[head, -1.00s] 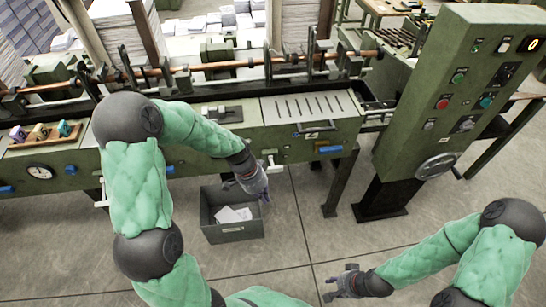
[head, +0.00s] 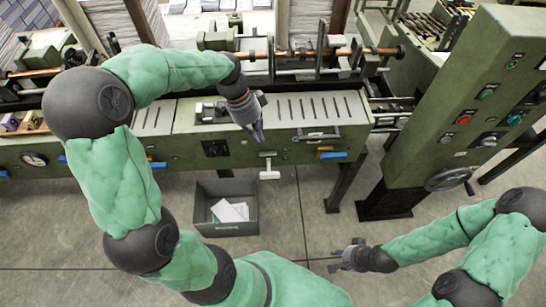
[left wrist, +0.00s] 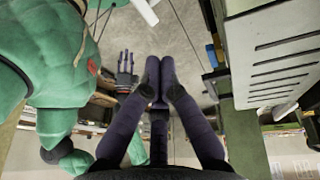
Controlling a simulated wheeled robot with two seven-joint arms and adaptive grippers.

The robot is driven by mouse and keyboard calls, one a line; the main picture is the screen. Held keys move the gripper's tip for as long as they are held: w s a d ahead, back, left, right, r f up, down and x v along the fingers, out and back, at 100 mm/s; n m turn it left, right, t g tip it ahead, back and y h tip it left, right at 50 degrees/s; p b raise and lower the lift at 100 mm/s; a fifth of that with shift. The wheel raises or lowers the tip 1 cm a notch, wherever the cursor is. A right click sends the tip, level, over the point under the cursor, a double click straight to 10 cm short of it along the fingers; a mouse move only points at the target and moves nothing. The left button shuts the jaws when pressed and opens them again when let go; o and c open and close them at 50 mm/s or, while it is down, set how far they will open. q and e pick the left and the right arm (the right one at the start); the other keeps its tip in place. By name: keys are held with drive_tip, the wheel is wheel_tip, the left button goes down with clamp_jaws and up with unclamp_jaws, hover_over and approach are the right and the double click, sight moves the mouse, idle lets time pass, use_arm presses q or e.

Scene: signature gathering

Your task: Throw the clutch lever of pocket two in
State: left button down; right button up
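On the green machine front (head: 190,150) a white T-shaped handle (head: 268,167) hangs below the deck. A blue-handled lever (head: 332,155) with a yellow part lies to its right, and another blue handle (head: 157,166) is further left. I cannot tell from any label which is pocket two's clutch lever. My left gripper (head: 257,132) points down in front of the machine's deck edge, above and left of the white handle and apart from it. In the left wrist view its fingertips (left wrist: 161,68) meet with nothing between them. My right gripper (head: 345,256) is open and empty over the floor.
A grey bin (head: 227,222) with papers stands on the floor below the machine. A green control cabinet (head: 425,150) with buttons and a handwheel (head: 450,179) stands at the right.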

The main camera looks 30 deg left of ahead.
use_arm(q)
drive_tip(key=shift+s, duration=0.2)
drive_tip(key=b, duration=0.4)
approach(269, 172)
drive_tip(key=x, duration=0.3)
drive_tip(key=w+x, duration=0.1)
drive_tip(key=x, duration=0.1)
drive_tip(key=shift+d, duration=0.45)
drive_tip(key=shift+s+d+f+b, duration=0.15)
drive_tip(key=shift+s+f+b, duration=0.1)
drive_tip(key=shift+f+b, duration=0.3)
drive_tip(key=shift+f, duration=0.15)
